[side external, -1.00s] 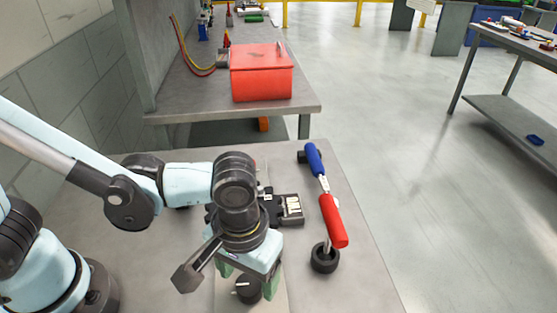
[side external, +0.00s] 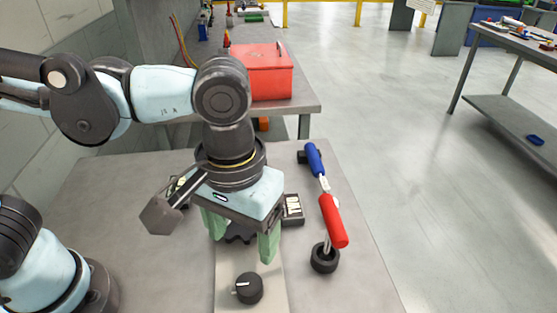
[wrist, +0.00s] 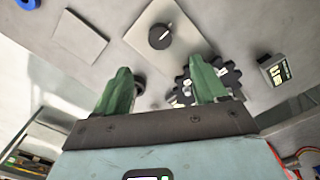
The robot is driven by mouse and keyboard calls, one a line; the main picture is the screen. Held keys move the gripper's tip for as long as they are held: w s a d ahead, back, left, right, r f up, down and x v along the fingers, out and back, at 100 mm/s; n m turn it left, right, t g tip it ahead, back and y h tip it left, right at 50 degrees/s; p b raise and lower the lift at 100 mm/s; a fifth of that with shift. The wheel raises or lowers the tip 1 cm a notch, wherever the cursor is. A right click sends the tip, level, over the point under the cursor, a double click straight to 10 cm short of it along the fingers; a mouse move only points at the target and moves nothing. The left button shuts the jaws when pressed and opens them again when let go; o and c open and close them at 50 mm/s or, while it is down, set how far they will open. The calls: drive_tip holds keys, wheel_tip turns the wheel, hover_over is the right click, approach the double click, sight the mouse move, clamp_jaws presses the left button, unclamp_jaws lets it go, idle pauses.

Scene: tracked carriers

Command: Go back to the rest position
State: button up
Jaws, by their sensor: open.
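My gripper (side external: 240,238) is open and empty, with two green fingers spread apart. It hangs above the table, raised clear of a black round knob (side external: 249,288) that sits on a light plate (side external: 228,290). The wrist view shows my gripper (wrist: 161,92) from behind, with the knob (wrist: 161,36) on the plate (wrist: 190,36) beyond the fingertips. A black gear-like part (wrist: 232,78) lies by the right finger, and it shows partly hidden behind my gripper in the side view (side external: 238,236).
A red case (side external: 272,72) stands on the bench behind. The table's left part (side external: 110,200) is clear.

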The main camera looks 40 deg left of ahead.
drive_tip(key=w+a+t, duration=0.1)
drive_tip(key=w+a, duration=0.1)
drive_tip(key=a, duration=0.1)
drive_tip(key=w+a+t, duration=0.1)
drive_tip(key=w+a, duration=0.1)
drive_tip(key=a, duration=0.2)
drive_tip(key=w+a+m+t+h, duration=0.1)
drive_tip(key=a, duration=0.3)
drive_tip(key=shift+w+f, duration=0.3)
drive_tip(key=shift+w, duration=0.1)
drive_tip(key=w+a+m+t+y, duration=0.1)
drive_tip(key=a+t, duration=0.3)
drive_tip(key=a, duration=0.6)
drive_tip(key=shift+w+a+f, duration=0.25)
drive_tip(key=shift+w+a, duration=0.05)
drive_tip(key=shift+w, duration=0.05)
drive_tip(key=shift+c, duration=0.3)
